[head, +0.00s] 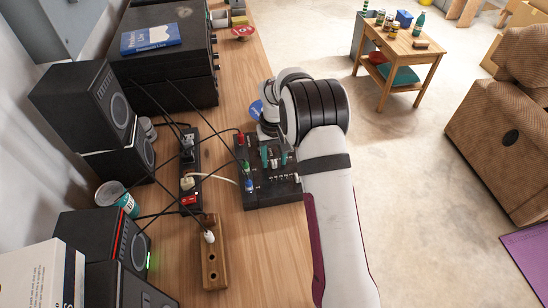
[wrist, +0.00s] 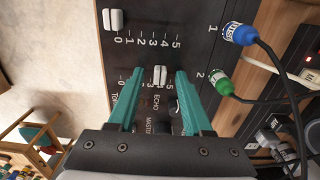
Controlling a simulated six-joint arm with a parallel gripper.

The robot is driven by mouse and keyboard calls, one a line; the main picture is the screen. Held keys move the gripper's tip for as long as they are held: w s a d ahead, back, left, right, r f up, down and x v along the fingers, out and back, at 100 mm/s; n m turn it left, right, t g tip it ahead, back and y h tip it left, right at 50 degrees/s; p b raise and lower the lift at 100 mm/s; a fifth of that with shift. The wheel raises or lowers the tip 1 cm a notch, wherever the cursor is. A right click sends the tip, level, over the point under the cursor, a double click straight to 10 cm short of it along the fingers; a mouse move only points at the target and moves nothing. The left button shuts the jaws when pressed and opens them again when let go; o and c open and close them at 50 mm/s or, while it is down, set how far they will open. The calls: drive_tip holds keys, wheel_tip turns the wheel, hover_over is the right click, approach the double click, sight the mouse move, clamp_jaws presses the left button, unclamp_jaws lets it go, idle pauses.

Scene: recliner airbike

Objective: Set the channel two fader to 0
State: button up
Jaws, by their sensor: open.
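The black mixer (head: 262,192) lies on the wooden desk, under my arm in the head view. In the wrist view, its panel (wrist: 195,20) fills the middle. The channel two fader cap (wrist: 160,75), white, stands at about 4 on its scale, away from the 0 mark at the left. The channel one cap (wrist: 113,19) is at 0. My gripper (wrist: 159,73) is open, its teal fingers to the left and right of the channel two cap, with a gap on each side. It also shows over the mixer in the head view (head: 274,163). The lower panel is partly hidden by my gripper.
A blue plug (wrist: 240,34) and a green plug (wrist: 222,87) with black cables stand at the mixer's right edge in the wrist view. A power strip (head: 190,165), a wooden block (head: 213,260) and speakers (head: 90,105) are left of the mixer in the head view.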

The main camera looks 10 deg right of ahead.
drive_tip(key=shift+c, duration=0.2)
clamp_jaws()
